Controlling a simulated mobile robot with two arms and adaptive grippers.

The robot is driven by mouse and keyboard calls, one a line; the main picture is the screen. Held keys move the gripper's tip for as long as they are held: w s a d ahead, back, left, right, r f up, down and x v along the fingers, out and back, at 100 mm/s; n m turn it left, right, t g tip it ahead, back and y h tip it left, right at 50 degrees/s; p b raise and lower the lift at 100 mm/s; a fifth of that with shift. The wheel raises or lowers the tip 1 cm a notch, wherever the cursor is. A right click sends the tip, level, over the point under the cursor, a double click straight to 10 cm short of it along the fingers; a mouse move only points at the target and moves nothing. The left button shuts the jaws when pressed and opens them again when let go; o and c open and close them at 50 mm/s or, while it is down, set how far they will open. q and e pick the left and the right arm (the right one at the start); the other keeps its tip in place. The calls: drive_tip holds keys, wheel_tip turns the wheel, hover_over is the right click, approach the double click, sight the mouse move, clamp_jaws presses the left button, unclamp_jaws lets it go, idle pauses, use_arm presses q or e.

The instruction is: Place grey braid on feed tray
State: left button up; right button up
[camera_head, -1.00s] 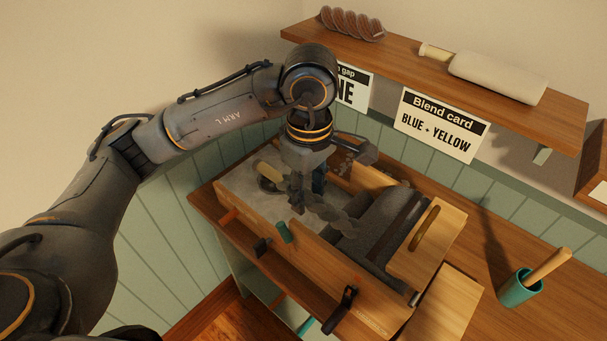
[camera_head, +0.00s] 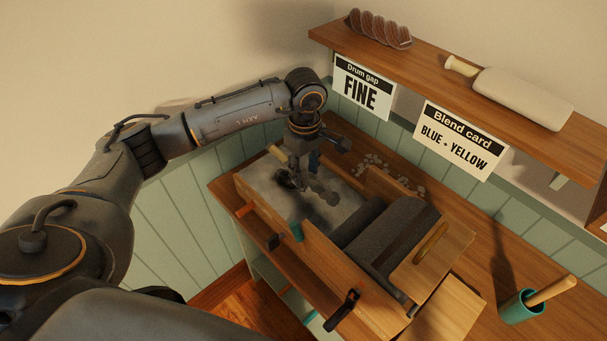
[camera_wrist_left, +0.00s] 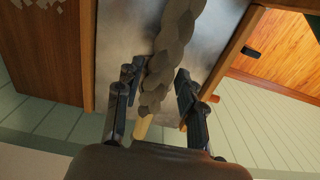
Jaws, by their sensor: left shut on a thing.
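My left gripper (camera_head: 304,184) is over the left part of the feed tray, shut on the grey braid (camera_head: 325,193). The feed tray (camera_head: 346,205) is a flat grey metal surface with wooden sides, left of the dark drum. In the left wrist view, the braid (camera_wrist_left: 174,42) is thick and twisted and runs between the fingers of the gripper (camera_wrist_left: 157,80), above the bare metal of the tray (camera_wrist_left: 118,50). I cannot tell whether the braid touches the tray. My right gripper is not in view.
The dark drum (camera_head: 399,232) and wooden machine frame stand right of the tray. A pale stick (camera_head: 278,155) shows beside the gripper. A teal cup (camera_head: 521,306) with a wooden handle stands at right.

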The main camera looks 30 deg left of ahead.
sight(304, 179)
use_arm(q)
drive_tip(key=f, duration=0.1)
drive_tip(key=f+p, duration=0.2)
drive_tip(key=shift+w+a, duration=0.2)
drive_tip(key=shift+a, duration=0.1)
drive_tip(key=shift+f, duration=0.65)
drive_tip(key=o, duration=1.2)
drive_tip(key=shift+c, duration=0.2)
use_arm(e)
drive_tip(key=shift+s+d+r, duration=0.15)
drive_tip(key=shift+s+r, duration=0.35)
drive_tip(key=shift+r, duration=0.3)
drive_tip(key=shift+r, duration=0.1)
